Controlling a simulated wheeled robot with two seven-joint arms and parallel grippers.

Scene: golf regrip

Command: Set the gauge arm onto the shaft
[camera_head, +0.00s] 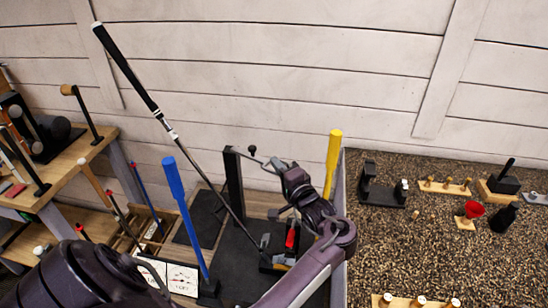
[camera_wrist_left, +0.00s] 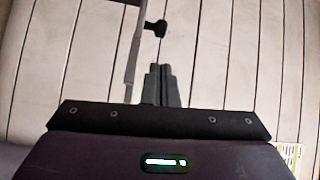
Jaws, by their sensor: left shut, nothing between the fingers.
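A golf club with a black and white grip (camera_head: 127,68) leans diagonally, its thin shaft (camera_head: 205,173) running down to the bench fixture. A black upright post (camera_head: 234,185) stands beside the shaft. A thin dark arm with a round knob (camera_head: 252,150) extends right from the post's top; it looks like the gauge arm. I cannot tell whether it touches the shaft. My left gripper (camera_head: 271,163) is just right of the knob, apart from it. In the left wrist view its fingers (camera_wrist_left: 160,87) are shut and empty, below the dark knob (camera_wrist_left: 155,27). My right gripper is not in view.
A blue pole (camera_head: 185,212) and a yellow pole (camera_head: 333,160) stand near the fixture. A red-handled part (camera_head: 291,236) sits low under my left arm. A wooden bench with tools (camera_head: 70,175) is at left, a speckled surface with small items (camera_head: 400,250) at right.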

